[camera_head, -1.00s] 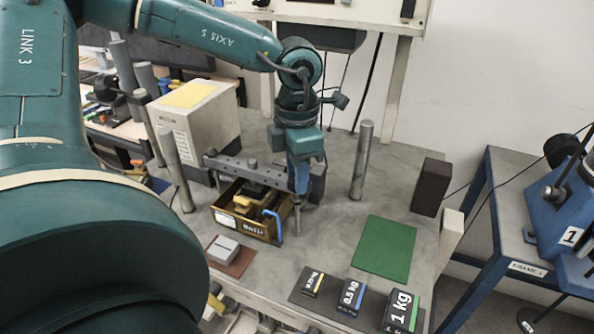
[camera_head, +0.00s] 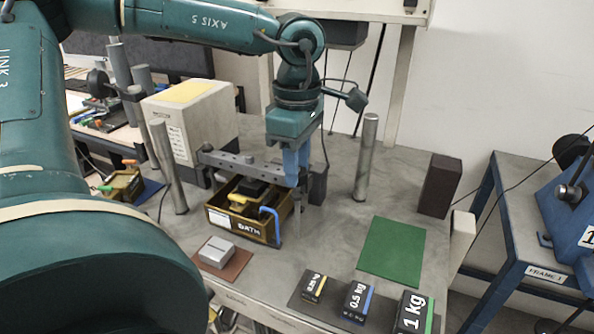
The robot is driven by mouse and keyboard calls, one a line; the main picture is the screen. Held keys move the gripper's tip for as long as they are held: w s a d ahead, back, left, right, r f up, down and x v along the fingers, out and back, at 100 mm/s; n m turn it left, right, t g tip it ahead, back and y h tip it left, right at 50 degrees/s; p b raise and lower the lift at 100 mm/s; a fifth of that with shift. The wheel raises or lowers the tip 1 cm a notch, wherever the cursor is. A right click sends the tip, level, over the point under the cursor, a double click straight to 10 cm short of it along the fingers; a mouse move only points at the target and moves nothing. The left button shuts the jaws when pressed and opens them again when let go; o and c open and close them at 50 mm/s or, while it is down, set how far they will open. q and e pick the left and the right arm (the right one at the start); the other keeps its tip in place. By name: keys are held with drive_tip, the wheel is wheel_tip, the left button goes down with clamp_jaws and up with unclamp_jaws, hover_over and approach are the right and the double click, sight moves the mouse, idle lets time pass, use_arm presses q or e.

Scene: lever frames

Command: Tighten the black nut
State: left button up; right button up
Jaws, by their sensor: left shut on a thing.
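My left gripper (camera_head: 292,165) points down at the right end of a grey metal bar (camera_head: 236,164) on the bench. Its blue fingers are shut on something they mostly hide. I cannot make out a black nut for certain. Small dark round parts (camera_head: 249,160) sit on the bar. A thin grey rod (camera_head: 297,208) shows just below the fingers, and a dark block (camera_head: 318,185) stands right behind them. My right gripper is not in view.
A labelled open bin (camera_head: 262,235) with tools lies under the bar. Metal posts (camera_head: 366,158) (camera_head: 170,168) stand either side. A beige box (camera_head: 193,125) is behind left. Weights (camera_head: 357,301) stand at the front; the green mat (camera_head: 392,252) is bare.

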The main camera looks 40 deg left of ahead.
use_arm(q)
drive_tip(key=m+b, duration=0.1)
drive_tip(key=m, duration=0.3)
drive_tip(key=shift+m, duration=0.3)
drive_tip(key=m, duration=0.4)
drive_tip(key=shift+m, duration=0.3)
drive_tip(key=o, duration=1)
wheel_tip(320, 180, up, 13)
drive_tip(key=shift+r, duration=0.1)
idle(0.6)
